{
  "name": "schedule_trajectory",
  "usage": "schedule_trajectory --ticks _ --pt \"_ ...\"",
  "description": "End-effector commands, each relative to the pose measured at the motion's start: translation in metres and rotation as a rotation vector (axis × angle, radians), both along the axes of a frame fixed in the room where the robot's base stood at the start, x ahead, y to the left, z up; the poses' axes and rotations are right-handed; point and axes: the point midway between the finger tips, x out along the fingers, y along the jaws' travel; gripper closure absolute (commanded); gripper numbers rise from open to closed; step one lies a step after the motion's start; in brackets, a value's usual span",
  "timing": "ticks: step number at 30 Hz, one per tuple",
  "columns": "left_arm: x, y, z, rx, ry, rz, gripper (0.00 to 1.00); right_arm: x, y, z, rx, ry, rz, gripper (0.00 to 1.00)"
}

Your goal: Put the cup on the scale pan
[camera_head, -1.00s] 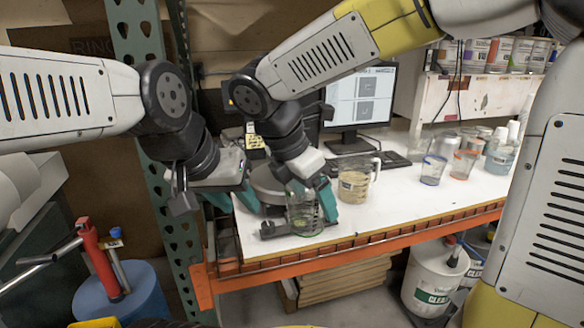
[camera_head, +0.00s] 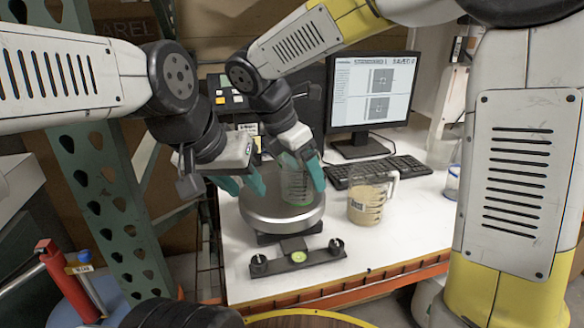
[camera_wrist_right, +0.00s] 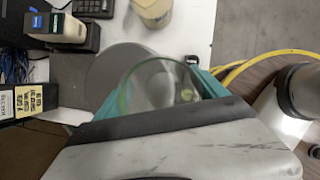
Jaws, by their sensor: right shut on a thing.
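The cup (camera_head: 297,188) is clear with a green tint and stands upright between the teal fingers of my right gripper (camera_head: 304,172), which is shut on it. In the head view it is over the round grey scale pan (camera_head: 258,213); I cannot tell whether its base touches the pan. In the right wrist view the cup's round rim (camera_wrist_right: 126,92) shows between the fingers, with the pan (camera_wrist_right: 108,68) behind it. My left gripper (camera_head: 241,184) is empty, its teal fingers apart, at the pan's left side.
The scale's front bar with a green bubble level (camera_head: 298,257) lies before the pan. A measuring jug of tan liquid (camera_head: 367,205) stands to the right. A keyboard (camera_head: 375,172) and monitor (camera_head: 372,95) are behind. Bare white table (camera_head: 400,235) shows at the front right.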

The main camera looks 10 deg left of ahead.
Motion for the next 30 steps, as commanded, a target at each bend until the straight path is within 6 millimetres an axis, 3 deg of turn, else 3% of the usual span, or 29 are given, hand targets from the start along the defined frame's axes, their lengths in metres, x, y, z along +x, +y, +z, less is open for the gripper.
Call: schedule_trajectory --ticks 6,10,17,24,30 --pt "0.000 0.000 0.000 0.000 0.000 0.000 0.64 0.049 0.031 -0.006 0.000 0.001 0.000 0.56" --pt "0.000 0.000 0.000 0.000 0.000 0.000 0.64 0.066 0.041 -0.008 -0.001 0.001 0.000 0.56" --pt "0.000 0.000 0.000 0.000 0.000 0.000 0.64 0.080 0.050 -0.009 0.000 0.000 0.000 0.56" --pt "0.000 0.000 0.000 0.000 0.000 0.000 0.64 0.081 0.050 -0.042 -0.002 0.001 0.000 0.56" --pt "0.000 0.000 0.000 0.000 0.000 0.000 0.64 0.081 0.050 -0.044 0.001 -0.001 0.000 0.56"
